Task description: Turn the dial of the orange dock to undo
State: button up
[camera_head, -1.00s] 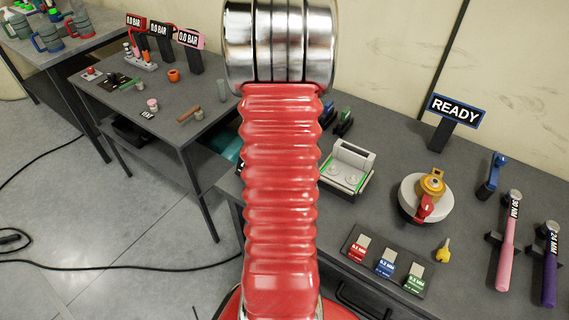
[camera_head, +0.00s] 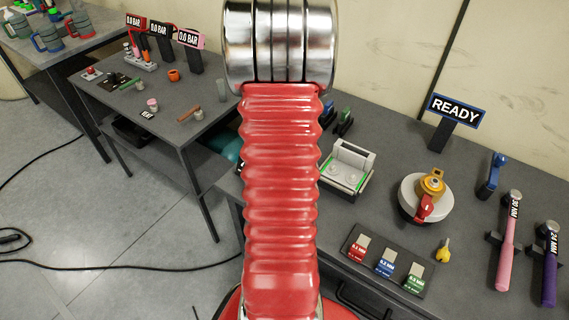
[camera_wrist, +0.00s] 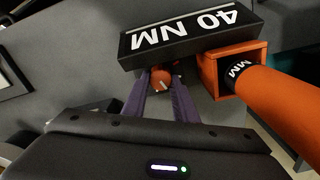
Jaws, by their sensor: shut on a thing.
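In the wrist view, the orange dial (camera_wrist: 161,79), a small round knob with a white mark, sits below the black "40 NM" sign (camera_wrist: 190,34). The orange dock (camera_wrist: 229,72) is a square orange holder beside it to the right. An orange tool handle (camera_wrist: 284,112) with a black "NM" band runs from the dock to the lower right. My gripper (camera_wrist: 159,88) has its two purple fingers on either side of the dial and is shut on it. The head view does not show the dock or my gripper; my red arm fills its middle.
In the head view, the right bench holds a "READY" sign (camera_head: 456,109), a white round base with a yellow-and-red fitting (camera_head: 429,193), a pink-handled tool (camera_head: 508,242) and a purple-handled tool (camera_head: 550,262). A black cable (camera_head: 130,269) lies on the floor.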

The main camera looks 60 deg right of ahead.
jog(key=n, duration=0.6)
jog(key=shift+w, duration=0.1)
jog(key=n, duration=0.7)
jog(key=shift+w, duration=0.1)
dwell(0.3)
jog(key=o, duration=1)
jog(key=shift+o, duration=0.2)
jog(key=shift+r, duration=0.1)
jog(key=shift+w+r, duration=0.1)
jog(key=shift+r, duration=3.8)
